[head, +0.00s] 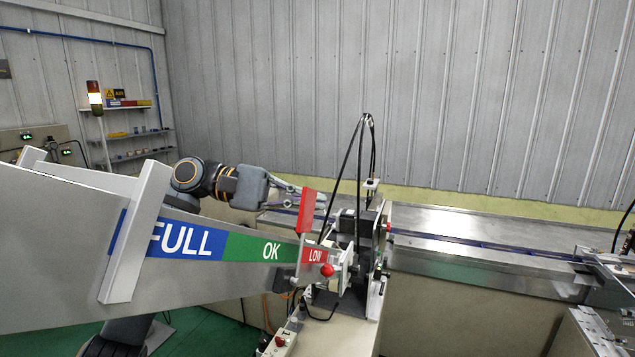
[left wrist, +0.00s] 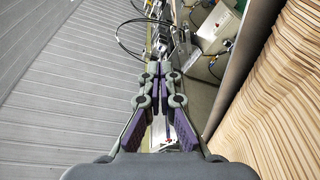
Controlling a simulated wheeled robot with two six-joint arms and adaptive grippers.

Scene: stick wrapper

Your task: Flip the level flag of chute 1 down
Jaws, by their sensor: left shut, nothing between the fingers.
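The chute (head: 60,250) slopes down from the left in the head view, with FULL, OK and LOW bands on its side. A red level flag (head: 307,210) stands up at its lower end, above the LOW band, tilted slightly. My left gripper (head: 318,200) reaches in from behind the chute and is partly hidden by the flag; I cannot tell whether they touch. In the left wrist view its fingertips (left wrist: 159,69) are together and empty. My right gripper is not in view.
A red ball knob (head: 327,270) sits just below the flag. The wrapper mechanism (head: 365,245) and looping black cables (head: 362,150) stand close to the right of my left gripper. A long metal conveyor (head: 480,260) runs to the right. Open space lies above the chute.

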